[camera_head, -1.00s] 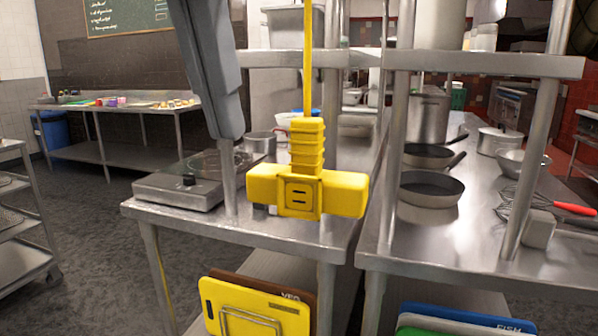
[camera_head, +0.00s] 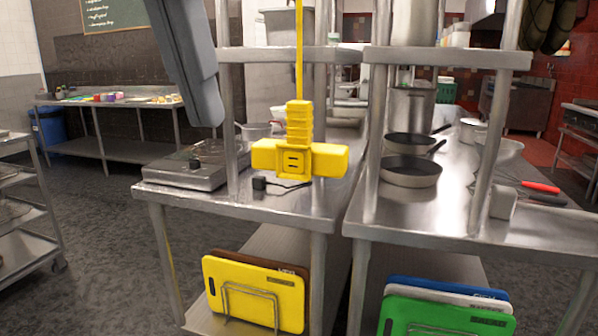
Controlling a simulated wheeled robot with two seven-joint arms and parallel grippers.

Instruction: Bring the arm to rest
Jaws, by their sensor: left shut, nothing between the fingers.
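My left gripper (camera_head: 208,112) is at the lower end of my grey arm, which comes in at the upper left of the head view. It is shut and holds nothing; its separate fingers are hard to make out. It hangs left of a yellow hanging power outlet (camera_head: 300,158) and appears apart from it. The left steel table (camera_head: 262,207) lies lower in the picture, below it. My right gripper is not in view.
A scale-like appliance (camera_head: 190,172) stands on the left table. Yellow (camera_head: 250,290) and green (camera_head: 440,315) cutting boards stand in racks below. Open floor (camera_head: 105,215) lies at left.

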